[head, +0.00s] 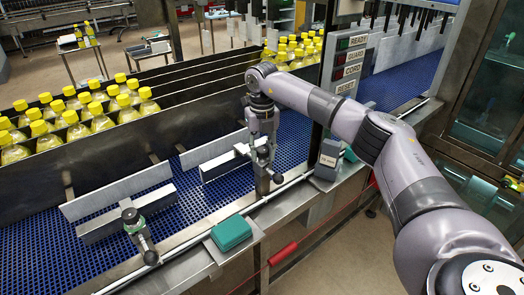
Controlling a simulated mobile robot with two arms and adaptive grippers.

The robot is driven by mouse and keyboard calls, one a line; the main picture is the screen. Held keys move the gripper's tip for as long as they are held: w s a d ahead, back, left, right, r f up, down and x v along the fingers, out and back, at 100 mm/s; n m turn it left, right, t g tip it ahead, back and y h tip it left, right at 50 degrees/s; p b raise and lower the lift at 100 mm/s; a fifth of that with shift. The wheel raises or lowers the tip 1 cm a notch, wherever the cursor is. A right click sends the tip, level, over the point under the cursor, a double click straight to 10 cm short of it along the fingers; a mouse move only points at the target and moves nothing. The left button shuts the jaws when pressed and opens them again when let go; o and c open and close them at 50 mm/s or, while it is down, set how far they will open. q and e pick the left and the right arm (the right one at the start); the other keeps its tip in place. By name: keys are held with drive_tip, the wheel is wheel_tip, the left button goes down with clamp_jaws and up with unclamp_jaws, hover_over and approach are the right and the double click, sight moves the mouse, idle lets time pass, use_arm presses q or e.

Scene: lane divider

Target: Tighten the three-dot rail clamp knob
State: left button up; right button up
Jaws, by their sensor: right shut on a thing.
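My right gripper (262,155) comes in from the right and points down at the lane divider near the front rail. It is shut on a dark clamp knob there, which it mostly hides. I cannot make out any dots on it. A second rail clamp (141,238) stands apart to the left, with a dark knob (130,216), a green part below it and an arm reaching to the front rail. Its markings are too small to read. My left gripper is not in view.
Metal divider plates (122,190) stand on the blue conveyor mesh (40,255). A teal box (231,232) sits by the front rail (195,240). A small grey device (329,153) stands to the right. A labelled panel (351,65) rises behind my right arm. Yellow-capped bottles (97,112) fill lanes behind.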

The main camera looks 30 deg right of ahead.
sight(262, 148)
drive_tip(key=shift+w+r+m, duration=0.15)
drive_tip(key=shift+r+m, duration=0.1)
drive_tip(key=shift+m, duration=0.35)
drive_tip(key=shift+d, duration=0.1)
drive_tip(key=o, duration=1.2)
drive_tip(key=shift+f, duration=0.15)
wheel_tip(262, 148, up, 12)
